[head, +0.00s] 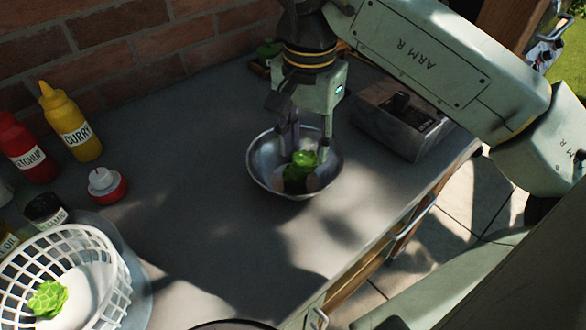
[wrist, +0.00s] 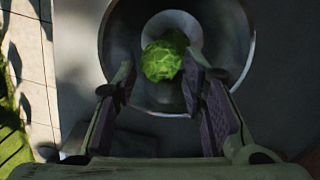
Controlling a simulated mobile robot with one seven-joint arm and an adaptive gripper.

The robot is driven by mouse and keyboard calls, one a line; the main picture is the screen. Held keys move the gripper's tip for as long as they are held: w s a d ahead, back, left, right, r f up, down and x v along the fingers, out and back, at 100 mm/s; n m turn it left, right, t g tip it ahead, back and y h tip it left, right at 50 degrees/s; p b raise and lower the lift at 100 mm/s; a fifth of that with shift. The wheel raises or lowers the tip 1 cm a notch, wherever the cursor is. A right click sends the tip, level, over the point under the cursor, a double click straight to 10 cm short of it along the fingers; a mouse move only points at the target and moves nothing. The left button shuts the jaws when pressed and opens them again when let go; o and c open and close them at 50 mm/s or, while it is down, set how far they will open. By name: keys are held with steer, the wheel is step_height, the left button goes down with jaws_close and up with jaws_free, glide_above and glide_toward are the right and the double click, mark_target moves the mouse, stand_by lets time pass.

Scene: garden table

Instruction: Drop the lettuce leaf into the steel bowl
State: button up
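A crinkled green lettuce leaf (head: 303,160) is within the steel bowl (head: 262,172); its lower part is in shadow, and its contact with the bowl floor is unclear. In the wrist view the leaf (wrist: 163,61) appears over the bowl's inside, near the middle of the bowl (wrist: 226,28). My gripper (head: 306,150) points down into the bowl. Its fingers stand apart, one on each side of the leaf. In the wrist view my gripper (wrist: 158,72) shows a small gap at the left finger; the right finger lies very close to the leaf.
A white colander (head: 118,285) at the front left holds another green leaf (head: 48,298). Ketchup (head: 28,150) and curry (head: 72,125) bottles and a red-white jar (head: 105,186) stand left. A grey box (head: 395,125) sits right of the bowl. The middle counter (head: 190,200) is clear.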

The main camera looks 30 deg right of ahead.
steer(key=o, duration=0.4)
steer(key=shift+r, duration=0.15)
step_height(320, 180, up, 7)
steer(key=shift+r, duration=0.15)
stand_by(0.3)
stand_by(0.3)
